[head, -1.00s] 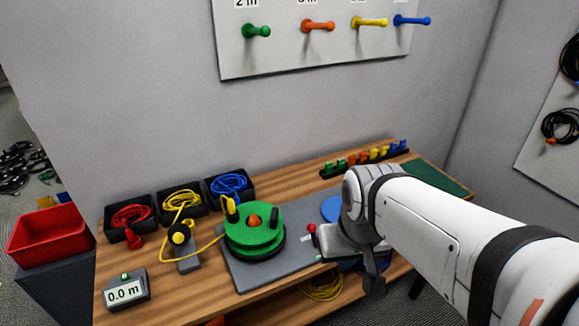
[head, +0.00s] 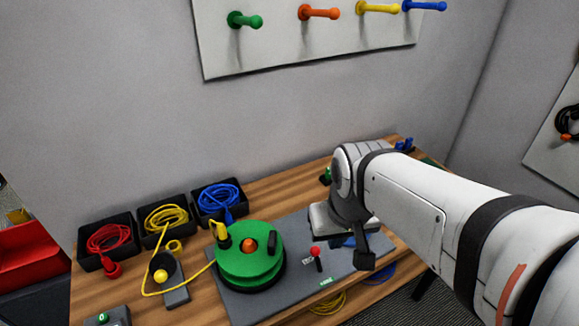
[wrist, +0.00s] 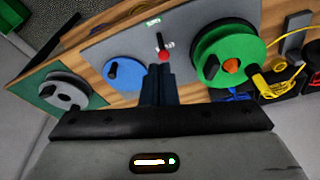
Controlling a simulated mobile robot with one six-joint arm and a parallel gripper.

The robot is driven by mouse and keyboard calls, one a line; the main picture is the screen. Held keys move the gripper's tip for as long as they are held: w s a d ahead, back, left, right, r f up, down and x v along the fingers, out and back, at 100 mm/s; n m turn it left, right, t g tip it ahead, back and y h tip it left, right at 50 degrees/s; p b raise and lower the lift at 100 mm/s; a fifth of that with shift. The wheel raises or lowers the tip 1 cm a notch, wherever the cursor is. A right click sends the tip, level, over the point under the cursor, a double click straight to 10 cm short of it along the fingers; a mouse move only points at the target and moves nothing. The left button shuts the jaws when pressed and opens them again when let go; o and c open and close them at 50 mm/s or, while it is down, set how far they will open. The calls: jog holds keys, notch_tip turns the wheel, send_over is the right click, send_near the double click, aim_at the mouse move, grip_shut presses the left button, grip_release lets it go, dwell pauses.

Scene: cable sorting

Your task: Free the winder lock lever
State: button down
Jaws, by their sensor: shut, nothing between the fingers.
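The lock lever, a thin stalk with a red knob (head: 315,252), stands on the grey base plate (head: 225,297) just right of the green winder drum (head: 249,265). In the wrist view the red knob (wrist: 163,56) lies just beyond my fingertips, and the green drum (wrist: 228,55) is to its right. My gripper (wrist: 157,70) is shut and empty. Whether its tips touch the knob I cannot tell. A yellow cable (head: 195,276) runs to a yellow plug on the drum.
Trays of red (head: 108,238), yellow (head: 163,217) and blue cable (head: 217,199) stand behind the drum to the left. A cable guide (head: 176,294) stands left of the drum. A blue disc (wrist: 125,72) and grey reel (wrist: 64,91) lie left in the wrist view.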

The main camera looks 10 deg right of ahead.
jog(key=g+p, duration=0.1)
jog(key=g, duration=0.1)
send_over(317, 260)
jog(key=w+f+n+g+p, duration=0.1)
jog(key=w+f, duration=0.4)
jog(key=w, duration=0.4)
jog(key=shift+a+f+n, duration=0.15)
jog(key=shift+a+n, duration=0.15)
jog(key=shift+a, duration=0.05)
jog(key=s+f, duration=0.1)
jog(key=f, duration=0.2)
jog(key=s+f, duration=0.1)
jog(key=f, duration=0.3)
jog(key=s+f+p, duration=0.1)
jog(key=f, duration=0.2)
jog(key=shift+s+f, duration=0.2)
jog(key=shift+s, duration=0.05)
jog(key=shift+s+d+f, duration=0.1)
jog(key=shift+s+f, duration=0.05)
jog(key=shift+s, duration=0.35)
jog(key=shift+y+b, duration=0.3)
jog(key=shift+b, duration=0.15)
